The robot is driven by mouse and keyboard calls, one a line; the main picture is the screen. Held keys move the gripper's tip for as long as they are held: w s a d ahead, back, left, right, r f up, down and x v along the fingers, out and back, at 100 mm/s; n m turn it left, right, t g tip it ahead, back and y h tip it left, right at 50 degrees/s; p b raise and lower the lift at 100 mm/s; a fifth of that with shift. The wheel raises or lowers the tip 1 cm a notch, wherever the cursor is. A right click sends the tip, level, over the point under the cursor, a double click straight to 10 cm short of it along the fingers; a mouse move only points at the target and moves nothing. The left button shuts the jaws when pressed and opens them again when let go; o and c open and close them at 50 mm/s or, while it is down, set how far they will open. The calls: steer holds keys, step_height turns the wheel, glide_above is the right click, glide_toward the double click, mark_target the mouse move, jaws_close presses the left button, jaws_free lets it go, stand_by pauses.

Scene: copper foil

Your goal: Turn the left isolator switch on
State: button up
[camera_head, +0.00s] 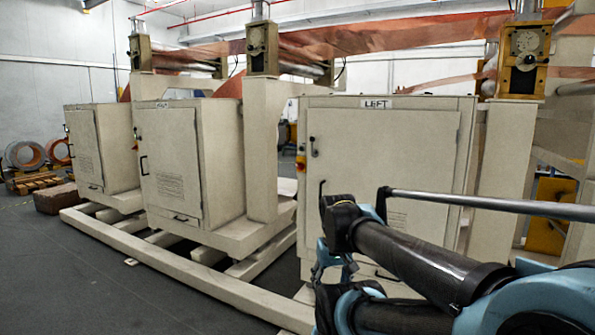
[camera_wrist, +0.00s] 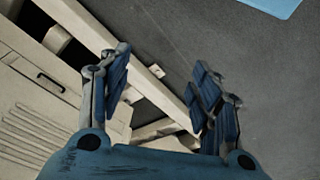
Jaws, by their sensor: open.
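A small yellow and red switch (camera_head: 301,161) sits at the left edge of the nearest beige cabinet (camera_head: 392,142), whose top label (camera_head: 391,103) seems to read "LEFT". Whether the switch is on or off is too small to tell. My gripper (camera_wrist: 163,65) is open and empty in the wrist view, its blue fingers spread apart above the floor and a beige base beam. In the head view my arm covers the cabinet's lower right, and I cannot make out the gripper's fingers. The switch does not show in the wrist view.
Two more beige cabinets, a middle one (camera_head: 172,162) and a far one (camera_head: 89,148), stand to the left on low beams (camera_head: 185,268). A beige post (camera_head: 263,150) rises between the middle and nearest cabinets. The grey floor (camera_head: 75,275) at front left is clear.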

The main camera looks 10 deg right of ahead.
mark_target(298, 167)
steer(key=w+d+r+n+t+h, duration=0.1)
steer(key=w+d+r+n+h, duration=0.3)
steer(key=w, duration=0.7)
steer(key=w+r+n+t+h, duration=0.1)
steer(key=w+r+n+t, duration=0.1)
steer(key=w+r, duration=0.65)
steer(key=w+d+r+n+t+h, duration=0.1)
steer(key=w+d+r+n+h, duration=0.15)
steer(key=w, duration=1.05)
steer(key=w+a+r+n+t+h, duration=0.1)
steer(key=w+a+n+t, duration=0.3)
steer(key=w, duration=0.5)
steer(key=w+a+n+t+h, duration=0.1)
steer(key=w+a+n, duration=0.2)
steer(key=w+a, duration=0.45)
steer(key=w+a+r+n+t+h, duration=0.1)
steer(key=w+a+n+t, duration=0.3)
steer(key=w, duration=0.5)
steer(key=shift+g, duration=0.4)
steer(key=x, duration=1.7)
steer(key=shift+w+a, duration=0.25)
steer(key=shift+a, duration=0.1)
steer(key=shift+c, duration=0.2)
steer(key=c, duration=1)
